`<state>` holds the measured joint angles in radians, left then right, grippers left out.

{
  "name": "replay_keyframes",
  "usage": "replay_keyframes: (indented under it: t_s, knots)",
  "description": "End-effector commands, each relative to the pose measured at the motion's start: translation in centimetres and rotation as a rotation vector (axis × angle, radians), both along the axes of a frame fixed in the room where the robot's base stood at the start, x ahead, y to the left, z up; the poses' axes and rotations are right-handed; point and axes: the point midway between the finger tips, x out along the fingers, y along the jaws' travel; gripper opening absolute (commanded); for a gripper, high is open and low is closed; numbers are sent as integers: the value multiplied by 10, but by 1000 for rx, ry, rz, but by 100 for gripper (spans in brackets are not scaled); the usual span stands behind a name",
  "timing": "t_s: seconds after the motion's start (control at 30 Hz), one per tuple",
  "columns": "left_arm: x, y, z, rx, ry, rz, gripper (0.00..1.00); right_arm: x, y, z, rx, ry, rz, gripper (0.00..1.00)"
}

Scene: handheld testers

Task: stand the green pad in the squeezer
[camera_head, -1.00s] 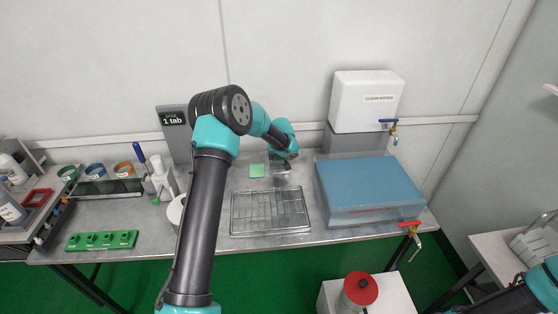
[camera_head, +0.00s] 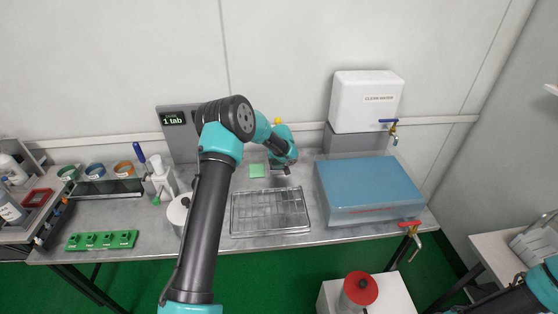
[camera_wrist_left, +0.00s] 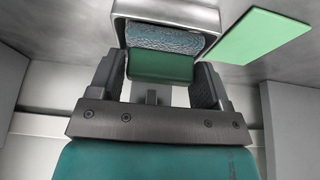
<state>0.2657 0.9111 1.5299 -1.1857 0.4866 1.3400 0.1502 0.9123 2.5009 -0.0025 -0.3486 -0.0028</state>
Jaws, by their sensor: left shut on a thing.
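My left gripper (camera_head: 286,169) points down at the back of the counter. In the left wrist view its two fingers (camera_wrist_left: 157,82) are shut on the green pad (camera_wrist_left: 160,66), a dark green block with a teal textured layer. A shiny metal bracket (camera_wrist_left: 185,14), which looks like the squeezer, arches around the pad's far side. I cannot tell whether the pad touches it or how far in it sits. The pad is hidden or too small to make out in the head view. My right gripper is out of view.
A flat light green square (camera_head: 257,171) lies on the counter beside the gripper; it also shows in the wrist view (camera_wrist_left: 262,36). A wire rack (camera_head: 270,212) stands in front. A blue-lidded box (camera_head: 368,185) is at right, and a white canister (camera_head: 179,208) at left.

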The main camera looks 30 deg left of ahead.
Motion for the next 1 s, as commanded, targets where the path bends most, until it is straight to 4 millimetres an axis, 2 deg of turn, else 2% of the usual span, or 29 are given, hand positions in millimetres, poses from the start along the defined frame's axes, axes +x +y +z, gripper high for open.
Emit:
replay_keyframes:
  t_s: [0.73,0.77,0.93,1.0]
  knots:
    - [0,0,-14,-2,2,0,45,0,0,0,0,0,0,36]
    - [-1,0,-15,-2,2,0,74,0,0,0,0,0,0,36]
    - [-1,0,-16,-3,4,0,90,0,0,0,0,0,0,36]
    - [-1,0,-15,-3,4,0,91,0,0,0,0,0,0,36]
